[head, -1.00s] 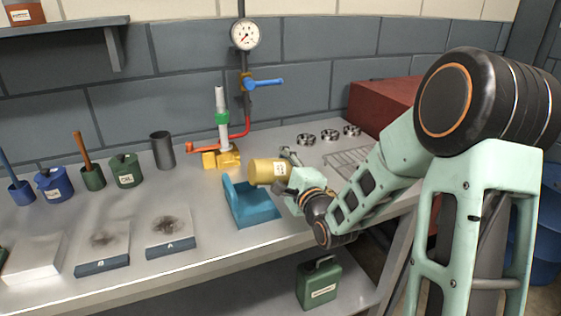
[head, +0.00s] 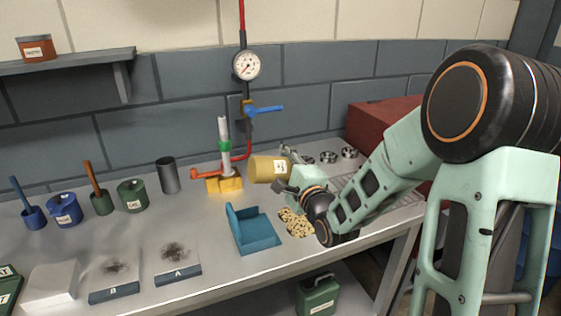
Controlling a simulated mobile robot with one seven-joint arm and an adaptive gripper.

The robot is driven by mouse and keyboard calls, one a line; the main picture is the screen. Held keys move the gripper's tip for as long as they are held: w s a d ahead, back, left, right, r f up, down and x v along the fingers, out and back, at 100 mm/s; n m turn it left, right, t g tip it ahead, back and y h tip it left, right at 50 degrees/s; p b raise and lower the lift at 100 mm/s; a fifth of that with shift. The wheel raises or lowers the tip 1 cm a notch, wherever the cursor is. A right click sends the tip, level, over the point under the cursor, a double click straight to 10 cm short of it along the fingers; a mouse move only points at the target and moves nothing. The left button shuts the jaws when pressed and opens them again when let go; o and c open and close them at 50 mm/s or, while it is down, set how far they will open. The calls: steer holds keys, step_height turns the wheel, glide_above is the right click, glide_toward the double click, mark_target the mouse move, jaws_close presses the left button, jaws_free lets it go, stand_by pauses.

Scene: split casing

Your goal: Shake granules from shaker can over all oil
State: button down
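My gripper (head: 291,180) is shut on a yellow shaker can (head: 268,169) with a white label. The can lies about level on its side above the bench, behind the blue tray, its left end pointing left. Tan granules (head: 298,222) lie in a patch on the bench just right of the tray, below my wrist. My arm partly hides this patch. I cannot make out any bare oil; whether oil lies under the granules or behind my arm is hidden.
The blue tray (head: 252,236) stands at the bench's middle. Plates A (head: 178,274) and B (head: 114,288) bear dark smudges. A yellow-based valve stand (head: 224,184) and grey cup (head: 168,175) stand behind. Metal rings (head: 328,157) and a red box (head: 385,128) are at the right.

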step_height(320, 180, up, 7)
steer(key=n+b, duration=1.2)
steer(key=n, duration=0.8)
steer(key=shift+f+n+b, duration=0.15)
steer(key=shift+n+b, duration=0.15)
steer(key=shift+b, duration=0.05)
